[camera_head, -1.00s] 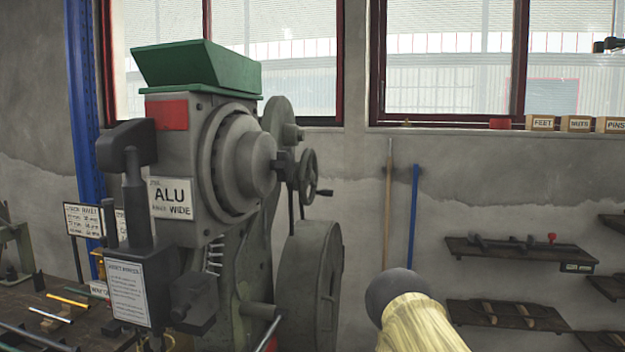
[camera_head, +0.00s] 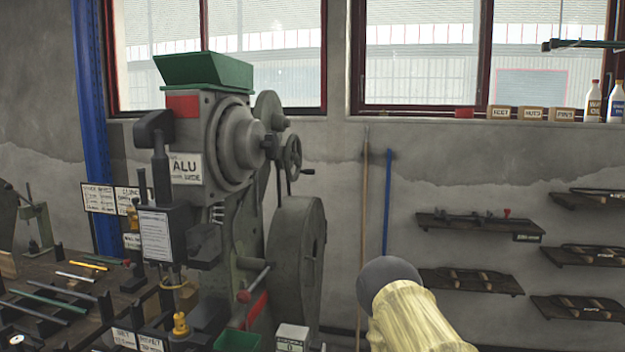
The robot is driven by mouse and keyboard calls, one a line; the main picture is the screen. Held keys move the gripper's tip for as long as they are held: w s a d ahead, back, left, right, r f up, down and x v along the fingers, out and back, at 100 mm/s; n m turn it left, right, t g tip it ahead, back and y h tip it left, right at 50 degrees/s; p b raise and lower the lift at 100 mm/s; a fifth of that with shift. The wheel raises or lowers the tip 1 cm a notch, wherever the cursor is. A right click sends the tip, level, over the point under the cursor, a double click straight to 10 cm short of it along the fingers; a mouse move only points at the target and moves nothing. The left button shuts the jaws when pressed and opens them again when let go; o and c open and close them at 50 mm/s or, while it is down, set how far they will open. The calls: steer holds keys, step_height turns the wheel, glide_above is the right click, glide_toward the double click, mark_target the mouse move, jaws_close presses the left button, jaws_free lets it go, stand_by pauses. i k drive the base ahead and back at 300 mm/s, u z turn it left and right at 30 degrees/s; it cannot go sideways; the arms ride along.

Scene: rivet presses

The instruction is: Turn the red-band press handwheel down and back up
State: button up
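The press (camera_head: 205,135) with a red band (camera_head: 183,106) stands left of centre. It has a grey body, a green hopper (camera_head: 203,70) on top and a sign reading ALU (camera_head: 185,170). A small dark handwheel (camera_head: 292,158) with a side crank handle sits upright on its right side, above a large grey wheel (camera_head: 297,260). I cannot tell which of the two the task names. A pale yellow part with a dark round end, likely my arm, shows at the lower right, apart from the press in the picture. My gripper is not in view.
A workbench (camera_head: 60,268) with rods and small tools lies at the lower left. A white box (camera_head: 291,338) and a green bin (camera_head: 238,341) sit below the press. Wall shelves (camera_head: 480,226) hang at the right. A blue pole (camera_head: 387,200) leans on the wall.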

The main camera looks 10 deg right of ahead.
mark_target(291, 158)
steer(key=u, duration=0.05)
steer(key=k, duration=0.45)
steer(key=z, duration=0.95)
steer(key=i, duration=1.2)
steer(key=u, duration=0.4)
